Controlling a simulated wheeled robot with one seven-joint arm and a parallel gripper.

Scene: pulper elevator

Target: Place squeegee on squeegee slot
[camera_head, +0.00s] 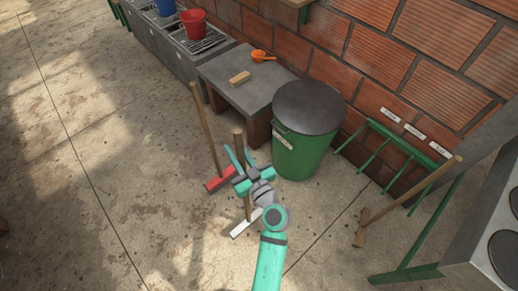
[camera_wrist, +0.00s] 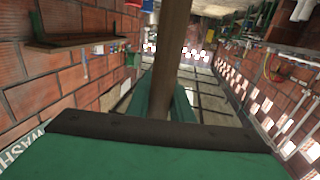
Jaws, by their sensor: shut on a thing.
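My gripper (camera_head: 240,166) is shut on the wooden handle (camera_head: 238,142) of a tool with a pale, flat head (camera_head: 246,223), which looks like the squeegee. The handle stands nearly upright. The head is low over the floor; I cannot tell if it touches. In the wrist view the handle (camera_wrist: 174,50) runs down between my green fingers. A green rack (camera_head: 403,141) with several prongs is on the brick wall at the right, below three white labels (camera_head: 414,132) with unreadable text. The rack looks empty. My gripper is left of it, with the green bin between.
A lidded green bin (camera_head: 298,150) stands against the wall. A red-headed broom (camera_head: 220,180) stands close left of my gripper. A wooden-headed broom (camera_head: 410,195) leans at the right, in front of the rack. A low table (camera_head: 250,95) is behind. Floor at left is clear.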

